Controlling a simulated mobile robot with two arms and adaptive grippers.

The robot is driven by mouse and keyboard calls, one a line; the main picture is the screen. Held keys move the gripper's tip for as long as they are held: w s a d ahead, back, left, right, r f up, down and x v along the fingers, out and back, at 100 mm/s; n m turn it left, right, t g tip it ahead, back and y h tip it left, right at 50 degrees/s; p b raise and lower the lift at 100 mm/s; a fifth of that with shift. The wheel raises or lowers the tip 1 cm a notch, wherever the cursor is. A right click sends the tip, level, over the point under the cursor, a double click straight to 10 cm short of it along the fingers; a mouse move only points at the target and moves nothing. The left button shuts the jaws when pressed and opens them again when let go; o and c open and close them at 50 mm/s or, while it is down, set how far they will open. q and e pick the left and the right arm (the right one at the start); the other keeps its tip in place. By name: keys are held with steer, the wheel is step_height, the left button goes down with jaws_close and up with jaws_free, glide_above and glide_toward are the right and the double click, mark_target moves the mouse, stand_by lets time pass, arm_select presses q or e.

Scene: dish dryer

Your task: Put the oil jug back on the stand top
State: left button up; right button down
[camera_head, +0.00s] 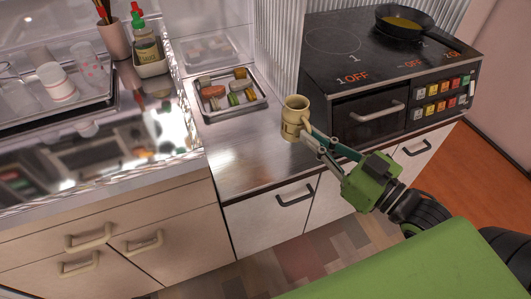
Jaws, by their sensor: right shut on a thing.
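A cream oil jug (294,122) with an open top is upright over the right part of the steel stand top (245,165), close to the stove. My right gripper (312,140) reaches in from the lower right and is shut on the jug at its right side. I cannot tell whether the jug's base touches the steel top or is a little above it. My left gripper is not in view.
A metal tray (205,115) with several small coloured items lies at the back of the stand top. The black stove (375,65) with a pan (405,22) stands to the right. At the left are a dish rack (70,117) and a bottle (146,46). The front-left steel surface is clear.

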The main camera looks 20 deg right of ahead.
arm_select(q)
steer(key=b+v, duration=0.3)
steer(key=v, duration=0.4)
arm_select(e)
steer(key=w+a+f, duration=0.2)
steer(key=w, duration=0.1)
steer(key=w+a+f, duration=0.2)
steer(key=w+f, duration=0.1)
steer(key=w+a+f, duration=0.2)
steer(key=w+f, duration=0.1)
steer(key=shift+a+f, duration=0.15)
steer(key=shift+f, duration=0.1)
steer(key=shift+a+f+b, duration=0.15)
steer(key=shift+f+b, duration=0.55)
steer(key=shift+f, duration=0.85)
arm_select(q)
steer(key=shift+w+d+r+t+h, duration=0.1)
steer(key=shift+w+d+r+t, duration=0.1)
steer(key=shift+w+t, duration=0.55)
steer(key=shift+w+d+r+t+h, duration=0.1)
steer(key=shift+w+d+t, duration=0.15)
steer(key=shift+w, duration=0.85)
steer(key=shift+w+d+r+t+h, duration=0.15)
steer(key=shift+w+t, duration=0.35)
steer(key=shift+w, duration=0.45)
arm_select(e)
steer(key=shift+f, duration=0.1)
